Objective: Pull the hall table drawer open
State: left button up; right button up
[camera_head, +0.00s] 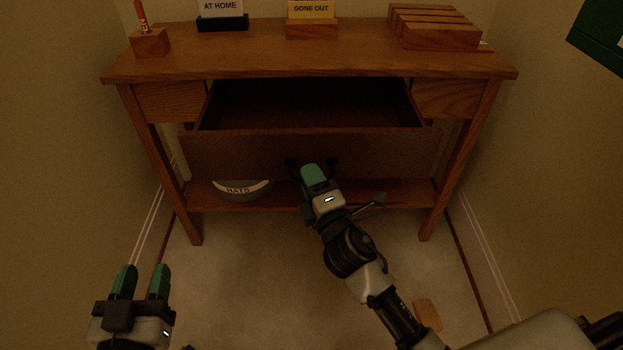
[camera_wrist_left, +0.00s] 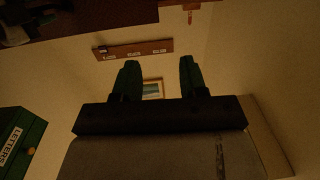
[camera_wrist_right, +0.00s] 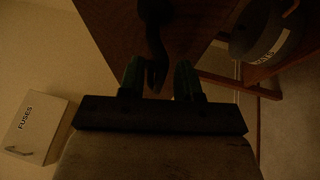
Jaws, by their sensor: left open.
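The hall table (camera_head: 300,66) is brown wood, and its wide middle drawer (camera_head: 225,152) stands pulled out, with its dark, empty-looking inside showing. A dark handle (camera_head: 333,163) is on the drawer front. My right gripper (camera_head: 313,172) is at the handle, with its fingers on either side of it and mostly hiding it. My left gripper (camera_head: 141,280) is open and empty, low at the left, away from the table.
On the tabletop are a pen block (camera_head: 150,42), an AT HOME sign (camera_head: 221,10), a GONE OUT sign (camera_head: 312,12) and a slotted wooden block (camera_head: 433,28). A HATS bowl (camera_head: 240,190) sits on the lower shelf. Walls stand close on both sides; carpet in front is mostly clear.

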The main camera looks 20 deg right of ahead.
pick_arm(q)
notch_tip(320, 180, up, 2)
jog(key=shift+d+r+t+h+b, duration=0.15)
jog(key=shift+t+h+b, duration=0.2)
jog(key=shift+t, duration=0.65)
pick_arm(e)
jog(key=v, duration=1)
jog(key=shift+s+f, duration=0.15)
jog(key=shift+s, duration=0.2)
